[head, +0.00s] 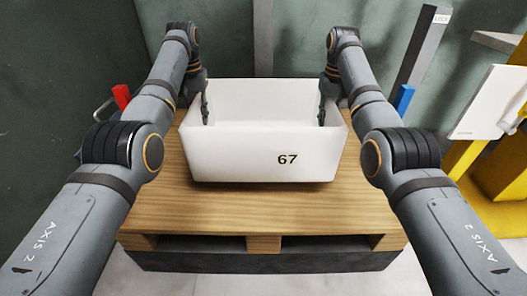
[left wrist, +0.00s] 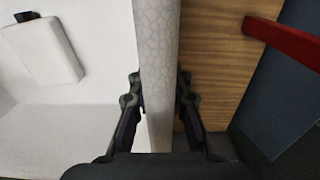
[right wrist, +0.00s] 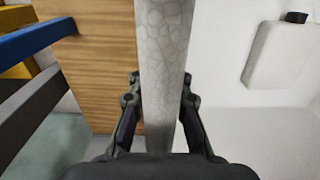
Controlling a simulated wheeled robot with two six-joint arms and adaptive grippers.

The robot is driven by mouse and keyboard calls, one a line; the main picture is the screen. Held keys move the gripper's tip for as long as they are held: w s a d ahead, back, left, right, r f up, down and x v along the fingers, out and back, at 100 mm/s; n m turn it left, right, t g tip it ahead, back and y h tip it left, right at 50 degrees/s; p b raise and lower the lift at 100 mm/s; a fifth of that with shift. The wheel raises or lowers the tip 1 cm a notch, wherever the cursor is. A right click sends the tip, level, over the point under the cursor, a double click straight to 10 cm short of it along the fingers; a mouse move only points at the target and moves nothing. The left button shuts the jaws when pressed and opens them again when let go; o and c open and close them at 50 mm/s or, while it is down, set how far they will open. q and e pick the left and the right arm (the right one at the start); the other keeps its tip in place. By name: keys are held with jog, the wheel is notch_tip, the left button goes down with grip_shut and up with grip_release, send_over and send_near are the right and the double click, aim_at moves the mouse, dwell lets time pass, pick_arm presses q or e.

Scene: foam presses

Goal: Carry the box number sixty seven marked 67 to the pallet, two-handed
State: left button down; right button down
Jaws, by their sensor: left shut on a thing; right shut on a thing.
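The white box marked 67 (head: 240,150) is upright over the wooden pallet (head: 260,215), seen in the middle of the head view. I cannot tell whether its base touches the boards. My left gripper (head: 205,110) is shut on the box's left wall, with one finger inside and one outside; the wall also shows in the left wrist view (left wrist: 160,70). My right gripper (head: 322,110) is shut on the right wall, which shows in the right wrist view (right wrist: 163,60). A pale flat container with a dark cap (left wrist: 50,48) lies inside the box.
A red bar (head: 122,97) is left of the pallet and a blue one (head: 404,99) right of it. A dark grey post (head: 424,50) and a yellow stand with a white panel (head: 487,105) are at right. The pallet's front boards are bare.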

pick_arm(q)
jog(key=shift+f, duration=0.1)
pick_arm(e)
jog(key=shift+f, duration=0.15)
